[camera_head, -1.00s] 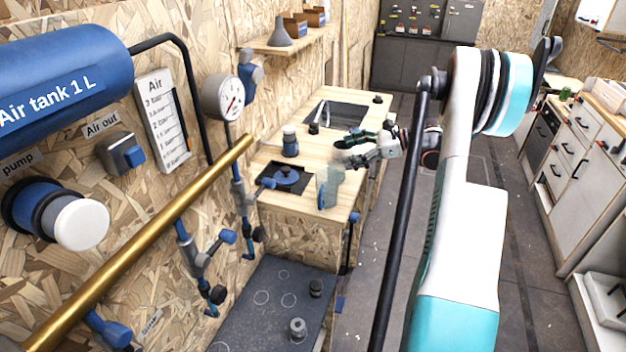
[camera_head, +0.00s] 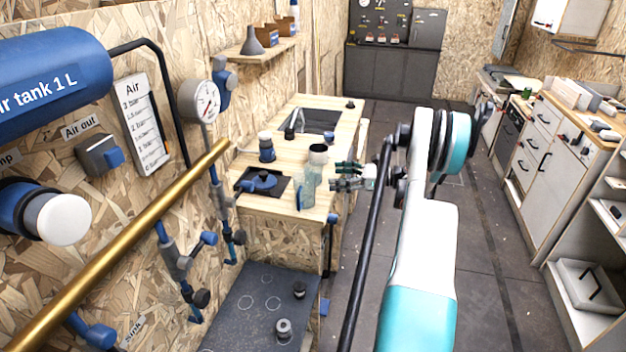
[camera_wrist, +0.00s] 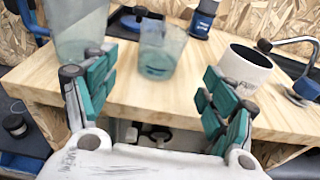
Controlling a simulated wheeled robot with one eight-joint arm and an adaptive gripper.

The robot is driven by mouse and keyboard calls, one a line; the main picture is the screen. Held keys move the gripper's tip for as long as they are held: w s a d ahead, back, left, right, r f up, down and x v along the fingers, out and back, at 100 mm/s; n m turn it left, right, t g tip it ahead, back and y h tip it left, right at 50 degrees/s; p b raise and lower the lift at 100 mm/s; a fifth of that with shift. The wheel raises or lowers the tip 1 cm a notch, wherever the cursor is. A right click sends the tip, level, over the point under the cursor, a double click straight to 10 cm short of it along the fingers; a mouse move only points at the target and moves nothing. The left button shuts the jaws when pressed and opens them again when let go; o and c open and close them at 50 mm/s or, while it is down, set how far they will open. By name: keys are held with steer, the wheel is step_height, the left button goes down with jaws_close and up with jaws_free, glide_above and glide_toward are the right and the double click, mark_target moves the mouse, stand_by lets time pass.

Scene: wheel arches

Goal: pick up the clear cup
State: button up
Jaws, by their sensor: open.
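A small clear cup (camera_wrist: 162,52) stands upright on the wooden worktop, ahead of my gripper and near the middle of the wrist view. A larger clear container (camera_wrist: 78,28) stands left of it, cut by the top edge. In the head view the clear vessels overlap, and the larger container (camera_head: 306,193) is near the worktop's front corner. My gripper (camera_wrist: 156,72) is open, with teal-padded fingers apart and nothing between their tips. The head view shows my gripper (camera_head: 338,175) at the worktop's right edge, just right of the clear vessels.
A blue bottle (camera_wrist: 203,18) stands behind the clear cup. A sink (camera_head: 318,120) lies farther back on the worktop (camera_head: 285,208). The floor to the right is open.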

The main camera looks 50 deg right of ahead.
mark_target(320, 176)
steer(key=x, duration=0.2)
steer(key=b+x, duration=0.1)
steer(key=x, duration=0.1)
steer(key=b+x, duration=0.1)
steer(key=x, duration=0.1)
steer(key=shift+s+f, duration=0.1)
steer(key=shift+f, duration=0.25)
steer(key=shift+w+a, duration=0.15)
steer(key=shift+w, duration=0.15)
steer(key=shift+r, duration=0.1)
steer(key=c, duration=1.1)
